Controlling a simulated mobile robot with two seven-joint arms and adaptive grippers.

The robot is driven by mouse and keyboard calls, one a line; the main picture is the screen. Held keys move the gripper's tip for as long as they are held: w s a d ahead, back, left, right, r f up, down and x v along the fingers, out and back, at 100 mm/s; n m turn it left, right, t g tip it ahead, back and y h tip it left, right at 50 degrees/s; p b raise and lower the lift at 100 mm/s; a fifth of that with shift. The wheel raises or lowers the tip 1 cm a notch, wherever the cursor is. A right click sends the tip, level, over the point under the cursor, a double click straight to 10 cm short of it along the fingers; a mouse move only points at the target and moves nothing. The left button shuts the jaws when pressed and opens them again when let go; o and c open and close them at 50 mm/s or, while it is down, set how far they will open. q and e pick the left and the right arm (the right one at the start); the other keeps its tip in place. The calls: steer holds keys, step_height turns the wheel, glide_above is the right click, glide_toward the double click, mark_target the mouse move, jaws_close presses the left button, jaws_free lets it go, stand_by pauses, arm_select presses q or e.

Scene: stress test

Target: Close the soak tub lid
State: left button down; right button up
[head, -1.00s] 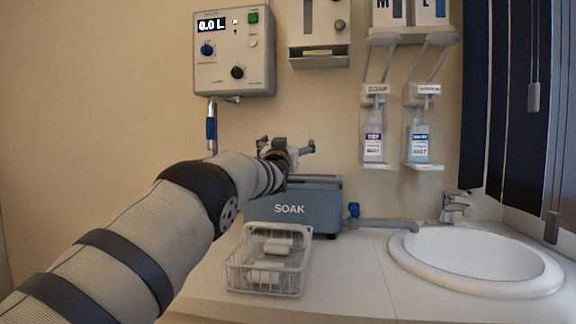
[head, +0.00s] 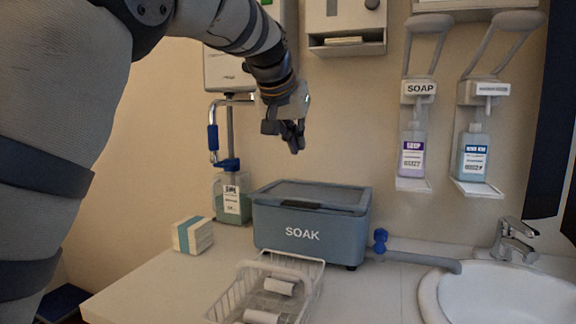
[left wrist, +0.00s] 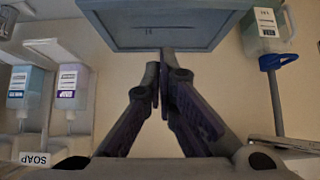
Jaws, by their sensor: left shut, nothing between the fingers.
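The blue-grey soak tub (head: 300,232), marked SOAK, stands on the counter against the wall. Its lid (head: 325,193) lies flat across the top, with a dark handle at the front edge; I see no clear gap under it. My left gripper (head: 293,148) is shut and empty, pointing down in the air above the lid and apart from it. In the left wrist view the shut fingers (left wrist: 160,68) show below the tub (left wrist: 160,42), seen upside down. My right gripper is not in view.
A white wire basket (head: 232,297) with rolls stands in front of the tub. A green-filled bottle (head: 232,205) and a small box (head: 192,235) are at its left. A blue-handled tap pipe (head: 400,257) and the sink (head: 500,300) are at right.

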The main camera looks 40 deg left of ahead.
arm_select(q)
steer(key=s, duration=0.1)
glide_toward(307, 200)
steer(key=w, duration=0.1)
steer(key=w+b, duration=0.1)
steer(key=w, duration=0.1)
steer(key=shift+w+a+r+g, duration=0.1)
steer(key=shift+a+r+g, duration=0.1)
steer(key=shift+a+g, duration=0.2)
step_height(307, 200, down, 3)
steer(key=shift+r+p, duration=0.25)
steer(key=shift+p, duration=0.15)
steer(key=shift+f, duration=0.55)
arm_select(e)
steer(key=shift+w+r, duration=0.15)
